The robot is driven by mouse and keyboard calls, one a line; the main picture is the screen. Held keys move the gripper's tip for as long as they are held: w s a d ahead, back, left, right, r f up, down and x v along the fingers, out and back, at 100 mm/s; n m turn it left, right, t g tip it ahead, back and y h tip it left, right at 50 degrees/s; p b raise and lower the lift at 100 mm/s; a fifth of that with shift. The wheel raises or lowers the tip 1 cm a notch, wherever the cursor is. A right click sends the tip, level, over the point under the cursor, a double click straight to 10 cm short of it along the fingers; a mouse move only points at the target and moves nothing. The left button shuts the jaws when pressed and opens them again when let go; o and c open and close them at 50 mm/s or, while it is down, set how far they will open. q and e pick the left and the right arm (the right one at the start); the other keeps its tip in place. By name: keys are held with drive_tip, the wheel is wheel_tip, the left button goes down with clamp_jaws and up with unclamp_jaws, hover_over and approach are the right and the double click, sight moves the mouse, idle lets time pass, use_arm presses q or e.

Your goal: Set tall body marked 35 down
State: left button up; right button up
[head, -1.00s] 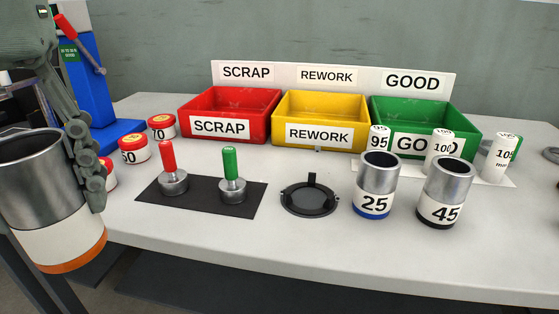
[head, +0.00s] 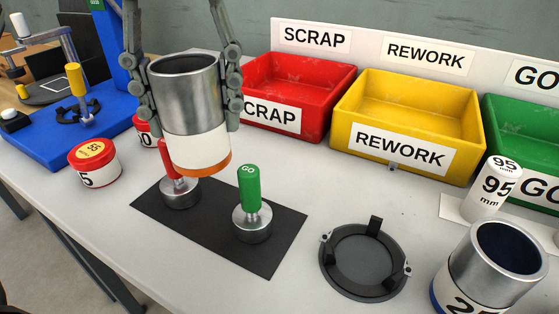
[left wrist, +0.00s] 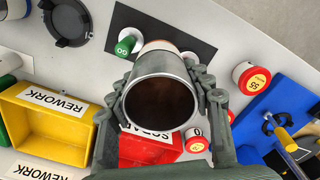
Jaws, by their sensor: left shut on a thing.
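My left gripper (head: 190,108) is shut around a tall metal body (head: 184,85), with one finger on each side. The body is open at the top, with a white lower band and an orange base rim; no number shows on the side facing me. It is held nearly upright above the black mat (head: 270,255), in front of the red-handled gauge, which it partly hides. In the left wrist view, I look into the open mouth of the body (left wrist: 160,104) between the fingers. My right gripper is not in view.
The green GO gauge (head: 248,190) stands close to the right of the body. A round dark fixture (head: 364,262), the body marked 25 (head: 470,285) and a white 95 mm piece (head: 492,192) are further right. The scrap (head: 325,82) and rework (head: 440,100) bins stand behind. Red-lidded tins (head: 95,165) are left.

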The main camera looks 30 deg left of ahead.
use_arm(q)
drive_tip(key=w+d+f, duration=0.1)
drive_tip(key=w+f, duration=0.1)
drive_tip(key=f, duration=0.1)
drive_tip(key=w+d+f, duration=0.1)
drive_tip(key=w+f, duration=0.2)
drive_tip(key=w+d+f, duration=0.1)
drive_tip(key=w+f, duration=0.1)
drive_tip(key=f, duration=0.1)
drive_tip(key=shift+w+d, duration=0.25)
drive_tip(key=shift+d, duration=0.1)
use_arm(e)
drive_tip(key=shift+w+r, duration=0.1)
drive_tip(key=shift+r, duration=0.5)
use_arm(q)
drive_tip(key=shift+f, duration=0.1)
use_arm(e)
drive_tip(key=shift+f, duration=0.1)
use_arm(q)
drive_tip(key=o, duration=1)
drive_tip(key=shift+o, duration=0.5)
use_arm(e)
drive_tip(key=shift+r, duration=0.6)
